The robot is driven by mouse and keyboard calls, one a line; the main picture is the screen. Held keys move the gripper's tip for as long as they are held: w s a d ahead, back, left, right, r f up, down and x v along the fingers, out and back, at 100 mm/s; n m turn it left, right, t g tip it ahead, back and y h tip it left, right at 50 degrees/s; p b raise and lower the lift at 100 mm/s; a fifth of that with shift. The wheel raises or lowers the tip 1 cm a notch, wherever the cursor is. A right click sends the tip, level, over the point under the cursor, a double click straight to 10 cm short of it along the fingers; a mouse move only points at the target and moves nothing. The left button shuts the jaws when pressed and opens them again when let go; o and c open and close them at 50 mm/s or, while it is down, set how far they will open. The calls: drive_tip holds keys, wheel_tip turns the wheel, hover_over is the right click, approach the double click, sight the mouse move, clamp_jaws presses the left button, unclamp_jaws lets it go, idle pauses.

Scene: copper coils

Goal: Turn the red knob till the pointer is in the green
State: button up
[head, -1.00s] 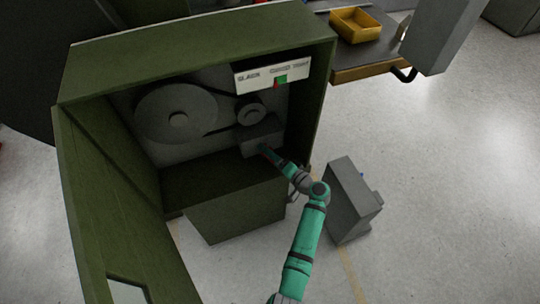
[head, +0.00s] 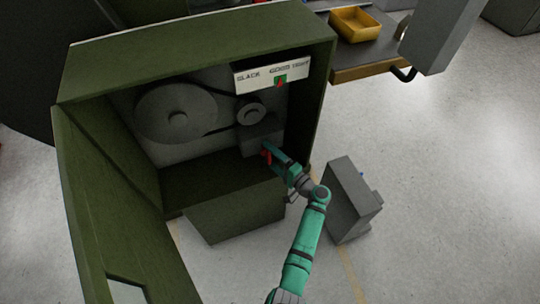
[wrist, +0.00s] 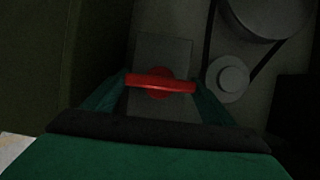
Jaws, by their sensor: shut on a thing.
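The red knob (head: 267,156) is on a grey block low in the right part of the open green cabinet. In the wrist view the knob's bar (wrist: 160,84) lies nearly level across the picture, with a finger at each end. My gripper (head: 269,153) is shut on the knob; in the wrist view its fingertips (wrist: 161,88) sit on both sides of the bar. The white gauge plate (head: 252,76) is above, lettered "SLACK" at left. Its small red pointer (head: 280,83) stands inside the green patch (head: 284,78), near the patch's middle.
A large grey pulley (head: 177,114) and a small one (head: 251,113) with a dark belt are left of and above the knob. The cabinet door (head: 110,215) stands open at left. A grey box (head: 352,198) stands on the floor right of my arm.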

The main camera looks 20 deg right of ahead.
drive_tip(key=o, duration=1)
drive_tip(key=shift+o, duration=0.2)
drive_tip(key=v, duration=1)
drive_tip(key=shift+s+d, duration=0.2)
drive_tip(key=shift+s, duration=0.15)
